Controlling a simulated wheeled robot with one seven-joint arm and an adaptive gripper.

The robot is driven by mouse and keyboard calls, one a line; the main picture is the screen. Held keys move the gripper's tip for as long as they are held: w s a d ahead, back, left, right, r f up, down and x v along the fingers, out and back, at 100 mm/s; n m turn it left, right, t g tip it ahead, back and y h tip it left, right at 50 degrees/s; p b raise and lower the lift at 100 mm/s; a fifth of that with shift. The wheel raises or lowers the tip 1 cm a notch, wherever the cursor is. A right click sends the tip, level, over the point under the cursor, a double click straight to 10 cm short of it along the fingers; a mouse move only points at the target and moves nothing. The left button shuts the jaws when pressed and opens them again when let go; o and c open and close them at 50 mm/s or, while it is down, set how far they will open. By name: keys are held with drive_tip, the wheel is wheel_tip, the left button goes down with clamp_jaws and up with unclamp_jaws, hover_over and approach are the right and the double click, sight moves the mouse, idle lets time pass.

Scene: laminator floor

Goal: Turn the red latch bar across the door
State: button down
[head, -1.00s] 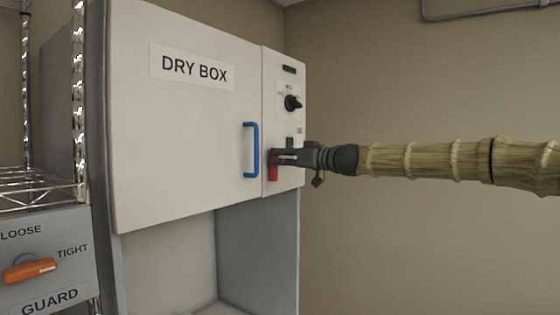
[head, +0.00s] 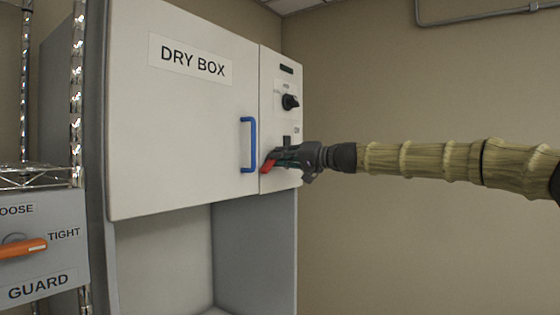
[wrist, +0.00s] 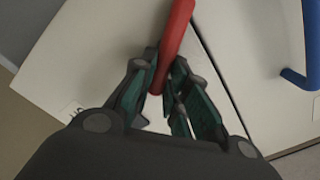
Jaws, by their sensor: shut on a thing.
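The red latch bar (head: 267,166) is on the narrow right-hand panel of the dry box, beside the door (head: 180,130). In the head view it slants down to the left, its lower end close to the door seam. My gripper (head: 280,157) comes in from the right and is shut on the bar. In the wrist view the bar (wrist: 176,30) runs up from between my fingers (wrist: 163,75), one on each side, and its far end leaves the picture. Part of the bar is hidden by my fingers in the head view.
A blue door handle (head: 254,145) stands out just left of the bar; it also shows in the wrist view (wrist: 312,50). A black knob (head: 290,102) sits above my gripper. A guard panel with an orange lever (head: 22,248) is at the lower left. Right of the box is bare wall.

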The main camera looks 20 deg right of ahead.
drive_tip(key=shift+w+d+f+m, duration=0.1)
drive_tip(key=shift+f+m, duration=0.15)
drive_tip(key=shift+m, duration=1)
drive_tip(key=shift+w+d+f+m, duration=0.1)
drive_tip(key=shift+f+m, duration=0.2)
drive_tip(key=shift+m, duration=0.9)
drive_tip(key=shift+d+f+m, duration=0.1)
drive_tip(key=shift+f+m, duration=0.15)
drive_tip(key=shift+m, duration=1)
drive_tip(key=c, duration=1.4)
unclamp_jaws()
drive_tip(key=shift+f, duration=0.1)
drive_tip(key=v, duration=1.2)
drive_tip(key=shift+d, duration=0.1)
